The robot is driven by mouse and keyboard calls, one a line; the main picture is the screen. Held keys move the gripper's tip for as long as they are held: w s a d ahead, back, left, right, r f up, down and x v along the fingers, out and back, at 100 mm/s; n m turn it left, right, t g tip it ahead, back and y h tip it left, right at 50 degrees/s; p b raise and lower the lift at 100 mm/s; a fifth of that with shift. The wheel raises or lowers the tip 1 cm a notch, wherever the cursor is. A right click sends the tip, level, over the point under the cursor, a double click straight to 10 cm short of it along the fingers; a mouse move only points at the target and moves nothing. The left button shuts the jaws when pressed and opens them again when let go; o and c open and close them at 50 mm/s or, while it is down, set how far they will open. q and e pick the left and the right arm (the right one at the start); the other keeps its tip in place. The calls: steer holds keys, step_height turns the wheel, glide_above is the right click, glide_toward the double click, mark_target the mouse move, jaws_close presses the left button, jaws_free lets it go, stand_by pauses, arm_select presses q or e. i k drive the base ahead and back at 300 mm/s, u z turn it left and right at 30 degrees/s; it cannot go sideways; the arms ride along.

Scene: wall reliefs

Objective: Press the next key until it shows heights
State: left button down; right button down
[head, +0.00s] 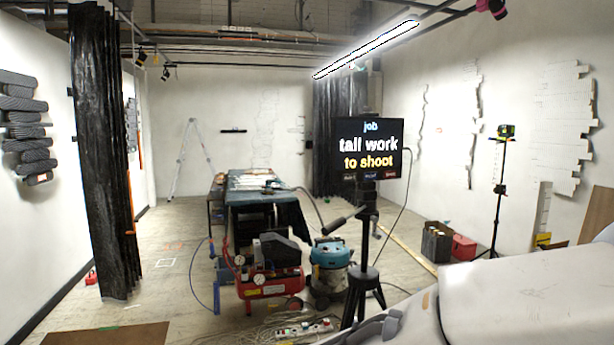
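A black screen (368,150) stands on a black tripod (361,290) right of the middle in the head view. It reads "job" in blue, "tall work" in white and "to shoot" in yellow. Along its bottom edge is a row of small dark keys (370,176); the right one looks reddish. Their labels are too small to read, so I cannot tell which is the next key. The word "heights" does not show on the screen. Neither of my grippers is in view.
A red compressor (269,285) and a blue-topped vacuum (330,255) stand left of the tripod, with cables and a power strip (304,328) on the floor. A pale bulky surface (530,290) fills the lower right.

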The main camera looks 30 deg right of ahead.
mark_target(368, 175)
steer(key=u, duration=0.1)
steer(key=i, duration=1.05)
steer(key=z, duration=0.7)
